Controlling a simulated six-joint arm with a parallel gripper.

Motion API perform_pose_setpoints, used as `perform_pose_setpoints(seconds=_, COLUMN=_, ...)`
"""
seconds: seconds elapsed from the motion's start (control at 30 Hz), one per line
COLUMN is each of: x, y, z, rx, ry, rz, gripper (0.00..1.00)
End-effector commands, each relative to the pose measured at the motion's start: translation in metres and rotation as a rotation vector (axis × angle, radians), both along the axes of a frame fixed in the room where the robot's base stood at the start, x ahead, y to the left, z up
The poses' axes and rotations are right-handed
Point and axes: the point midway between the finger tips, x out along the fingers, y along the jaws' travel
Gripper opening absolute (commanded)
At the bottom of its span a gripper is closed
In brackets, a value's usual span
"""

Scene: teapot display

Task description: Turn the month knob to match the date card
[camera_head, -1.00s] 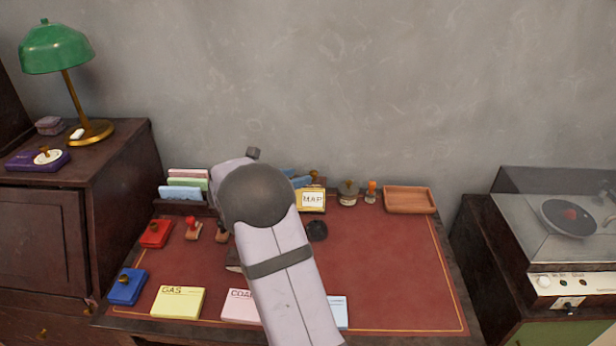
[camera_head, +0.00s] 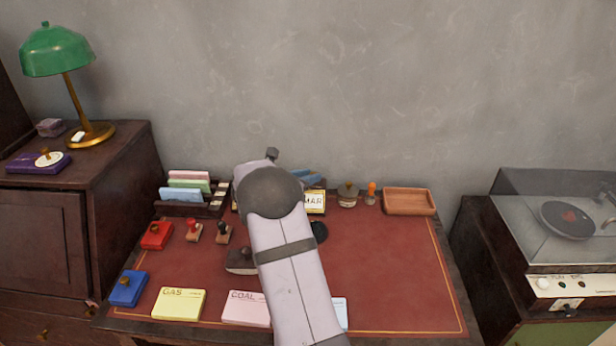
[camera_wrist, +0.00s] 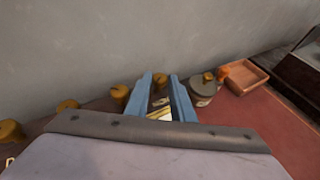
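The month display (camera_head: 315,202) stands at the back of the red desk top, a cream plate in a yellow frame, reading MAR. My arm hides its left part in the head view. My gripper (camera_head: 309,177) is just behind and above it, with only parts of its blue fingers showing past my wrist. In the wrist view my gripper (camera_wrist: 160,77) has its two blue fingers apart, with a gap between them. A small golden piece and the pale plate show low in that gap. The month knob is not clearly visible. I cannot make out which card is the date card.
Several brass knobs, one of them (camera_wrist: 67,106), stand left of the fingers. A round grey-green pot (camera_head: 348,195) and a wooden tray (camera_head: 409,201) stand right. GAS (camera_head: 179,303) and COAL (camera_head: 246,308) cards lie in front. The desk's right side is clear.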

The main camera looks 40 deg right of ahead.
Motion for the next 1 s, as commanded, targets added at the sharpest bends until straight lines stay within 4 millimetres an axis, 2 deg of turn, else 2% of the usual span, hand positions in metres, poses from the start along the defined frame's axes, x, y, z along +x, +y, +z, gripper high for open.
perform_pose_setpoints(seconds=0.03, x=0.000, y=0.000, z=0.000, rx=0.000, ry=0.000, rz=0.000, gripper=0.08)
perform_pose_setpoints(seconds=0.07, x=0.000, y=0.000, z=0.000, rx=0.000, ry=0.000, rz=0.000, gripper=0.01)
perform_pose_setpoints(seconds=0.1, x=0.000, y=0.000, z=0.000, rx=0.000, ry=0.000, rz=0.000, gripper=0.00)
perform_pose_setpoints(seconds=0.37, x=0.003, y=0.000, z=0.003, rx=-0.002, ry=-0.004, rz=-0.037, gripper=0.00)
perform_pose_setpoints(seconds=1.0, x=0.011, y=-0.003, z=0.004, rx=-0.011, ry=-0.005, rz=-0.337, gripper=0.00)
